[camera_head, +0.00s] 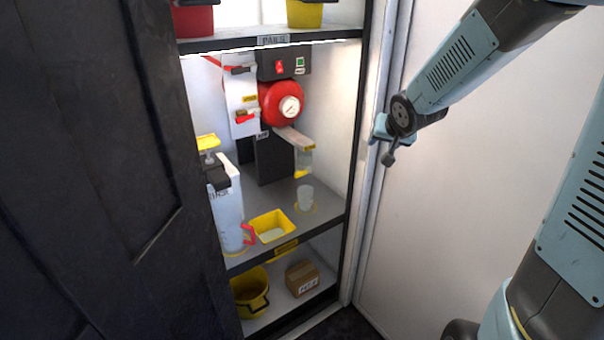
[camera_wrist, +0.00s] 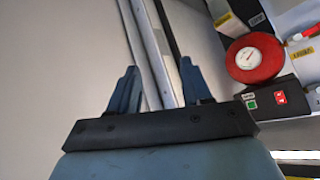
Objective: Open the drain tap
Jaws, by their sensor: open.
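I cannot tell for certain which part is the drain tap. A red lever (camera_head: 245,117) sits on the white panel left of the round red gauge housing (camera_head: 289,104). A red handle (camera_head: 249,234) shows low beside the white cylinder (camera_head: 227,205) on the middle shelf. My gripper (camera_head: 378,135) is outside the cabinet, right of its door frame. In the wrist view my gripper (camera_wrist: 157,85) has its two fingers apart, with nothing between them. The red gauge housing (camera_wrist: 254,58) lies to their right, apart from them. The red lever shows only partly, at the right edge.
The dark door (camera_head: 95,170) covers the cabinet's left part. The right frame post (camera_head: 372,190) stands close to my gripper. A yellow tray (camera_head: 271,226) and a clear cup (camera_head: 305,197) stand on the middle shelf. A bucket (camera_head: 251,291) and a carton (camera_head: 302,277) are below.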

